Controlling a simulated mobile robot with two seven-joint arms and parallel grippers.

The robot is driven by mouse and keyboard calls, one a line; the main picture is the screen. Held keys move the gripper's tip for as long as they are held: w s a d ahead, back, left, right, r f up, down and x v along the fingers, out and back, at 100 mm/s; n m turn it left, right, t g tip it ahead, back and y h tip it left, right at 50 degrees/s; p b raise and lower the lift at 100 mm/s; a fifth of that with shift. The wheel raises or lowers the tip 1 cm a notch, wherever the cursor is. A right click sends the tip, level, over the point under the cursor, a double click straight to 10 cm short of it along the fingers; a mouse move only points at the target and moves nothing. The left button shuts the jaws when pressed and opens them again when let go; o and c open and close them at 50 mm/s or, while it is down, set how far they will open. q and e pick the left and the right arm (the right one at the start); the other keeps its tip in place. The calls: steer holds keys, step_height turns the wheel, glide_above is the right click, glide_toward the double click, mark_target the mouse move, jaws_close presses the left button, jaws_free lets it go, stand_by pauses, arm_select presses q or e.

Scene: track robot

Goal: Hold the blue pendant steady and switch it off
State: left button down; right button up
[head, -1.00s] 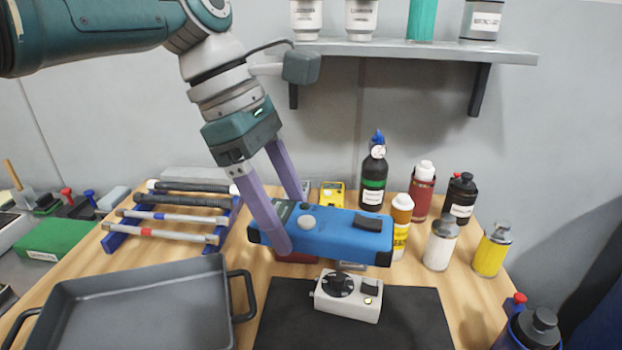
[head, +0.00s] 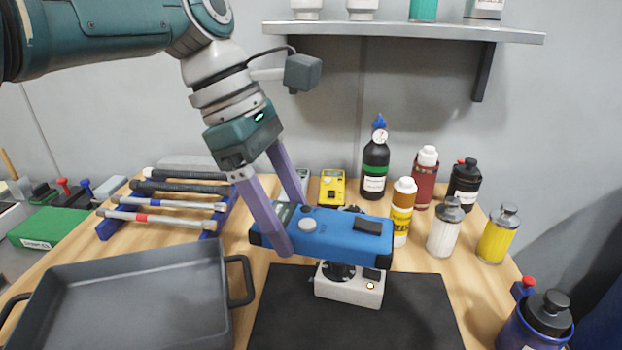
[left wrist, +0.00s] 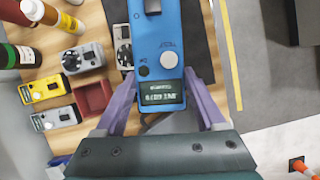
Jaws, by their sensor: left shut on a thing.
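The blue pendant (head: 335,236) is a long box held in the air above the dark mat, in my left gripper (head: 290,226). The gripper's two purple fingers are shut across its left end, one on each side. In the left wrist view the pendant (left wrist: 156,35) shows a display (left wrist: 160,92) with pale text, too small to read. A round pale knob (left wrist: 169,60), a small dark green button (left wrist: 144,71) and a dark rocker switch (left wrist: 152,6) are on the same face. The rocker (head: 368,226) also shows near the right end in the head view. My right gripper is not in view.
A white box with a black dial (head: 349,288) stands on the dark mat (head: 410,320), partly hidden below the pendant. A grey tray (head: 130,300) is at the front left. Several bottles, such as a yellow one (head: 496,238), stand at the right. A shelf (head: 400,32) hangs behind.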

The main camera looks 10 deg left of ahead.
mark_target(303, 320)
arm_select(q)
steer(key=shift+f+b, duration=7.3)
steer(key=shift+f, duration=0.75)
steer(key=shift+c, duration=2.4)
jaws_free()
jaws_close()
